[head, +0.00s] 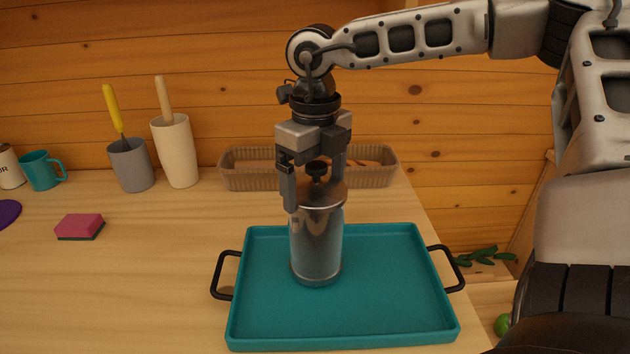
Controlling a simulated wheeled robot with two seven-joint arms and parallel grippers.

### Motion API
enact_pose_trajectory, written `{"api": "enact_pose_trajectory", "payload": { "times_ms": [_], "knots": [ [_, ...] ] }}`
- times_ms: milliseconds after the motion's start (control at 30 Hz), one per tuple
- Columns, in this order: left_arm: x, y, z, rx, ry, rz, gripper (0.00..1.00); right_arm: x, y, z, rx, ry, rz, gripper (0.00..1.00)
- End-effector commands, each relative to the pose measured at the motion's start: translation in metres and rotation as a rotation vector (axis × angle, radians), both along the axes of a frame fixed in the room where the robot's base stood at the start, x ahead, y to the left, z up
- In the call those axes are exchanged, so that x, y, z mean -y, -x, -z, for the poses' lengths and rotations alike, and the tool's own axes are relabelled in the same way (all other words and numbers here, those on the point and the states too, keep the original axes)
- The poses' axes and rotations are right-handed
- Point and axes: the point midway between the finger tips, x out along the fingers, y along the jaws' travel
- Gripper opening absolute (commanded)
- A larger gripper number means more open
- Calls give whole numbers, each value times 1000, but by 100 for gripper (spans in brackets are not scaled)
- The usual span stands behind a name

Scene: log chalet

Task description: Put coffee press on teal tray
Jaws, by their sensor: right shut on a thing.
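The coffee press (317,240) is a glass and metal cylinder with a metal lid and a black knob. It is upright, over the back left part of the teal tray (390,300). Its base appears to be on the tray or just above it; I cannot tell which. My right gripper (315,190) points down from above and is shut on the upper part of the coffee press, with a finger on each side of the lid. The teal tray lies on the wooden counter and has black handles at left and right. My left gripper is not in view.
A ribbed translucent basket (245,170) stands behind the tray. A cream holder (175,150), a grey holder (131,165), a teal mug (41,170) and a pink sponge (80,226) are at the left. The counter left of the tray is mostly clear.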

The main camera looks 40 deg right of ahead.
Motion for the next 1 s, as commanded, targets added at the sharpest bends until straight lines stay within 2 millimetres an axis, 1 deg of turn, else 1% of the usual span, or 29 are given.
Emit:
{"api": "enact_pose_trajectory", "payload": {
  "times_ms": [100,367,467,500,533,733,867,933,1000],
  "knots": [
    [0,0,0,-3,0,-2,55,-1,-1,5,6,-1,1,18],
    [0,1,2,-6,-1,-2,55,-1,-1,6,8,-1,1,18],
    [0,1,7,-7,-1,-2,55,-1,-1,10,8,-1,1,18],
    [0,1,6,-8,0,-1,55,0,0,11,3,-1,1,95],
    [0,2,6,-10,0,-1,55,0,0,10,3,-1,1,100],
    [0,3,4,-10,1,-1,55,0,0,10,2,-1,1,100],
    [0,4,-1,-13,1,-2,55,0,0,5,3,0,1,100],
    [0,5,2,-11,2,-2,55,0,-1,-3,7,0,1,100],
    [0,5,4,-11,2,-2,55,0,-2,-15,8,1,0,100]
  ]
}}
